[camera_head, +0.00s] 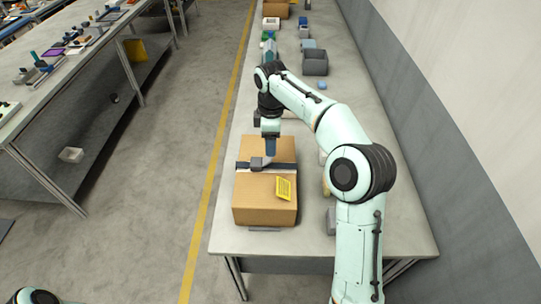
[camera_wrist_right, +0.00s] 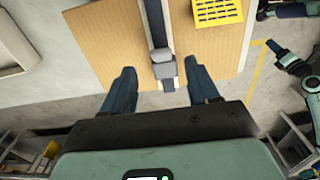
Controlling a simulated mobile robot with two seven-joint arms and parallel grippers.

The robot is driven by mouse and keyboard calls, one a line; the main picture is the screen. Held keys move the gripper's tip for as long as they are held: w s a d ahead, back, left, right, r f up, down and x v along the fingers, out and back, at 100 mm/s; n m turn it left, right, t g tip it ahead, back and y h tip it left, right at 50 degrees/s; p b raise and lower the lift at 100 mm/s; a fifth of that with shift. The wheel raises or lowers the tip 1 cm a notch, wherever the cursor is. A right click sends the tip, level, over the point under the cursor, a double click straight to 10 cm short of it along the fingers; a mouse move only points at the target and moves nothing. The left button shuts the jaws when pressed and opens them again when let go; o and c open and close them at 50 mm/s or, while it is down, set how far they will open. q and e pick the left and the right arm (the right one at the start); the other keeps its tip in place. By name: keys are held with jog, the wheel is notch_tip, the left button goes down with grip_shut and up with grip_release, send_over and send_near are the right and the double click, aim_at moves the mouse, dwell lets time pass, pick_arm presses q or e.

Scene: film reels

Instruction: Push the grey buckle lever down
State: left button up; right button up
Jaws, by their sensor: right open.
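A brown cardboard box (camera_head: 266,206) stands on the right-hand table. A dark strap with a pale stripe (camera_head: 285,167) runs across its top. The grey buckle (camera_head: 257,163) sits on this strap, and it also shows in the right wrist view (camera_wrist_right: 162,60). I cannot tell clearly how far its lever is raised. My right gripper (camera_head: 270,151) points down over the box, close to the buckle. In the wrist view its two dark fingers are apart, one on each side of the buckle, with nothing between them in grip. My left gripper is not identifiable.
A yellow label (camera_head: 284,188) lies on the box top. A dark grey bin (camera_head: 315,62) and small items stand farther back on the table (camera_head: 385,220). A wall borders its right side. Cluttered shelving stands across the aisle on the left.

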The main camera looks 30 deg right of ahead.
aim_at(267, 160)
jog(key=f, duration=0.4)
jog(key=f+b, duration=0.1)
jog(key=f, duration=0.1)
jog(key=shift+s, duration=0.25)
jog(key=shift+w+f, duration=0.25)
jog(key=shift+f, duration=0.25)
pick_arm(q)
jog(key=shift+s+f, duration=1.05)
jog(key=shift+s, duration=0.15)
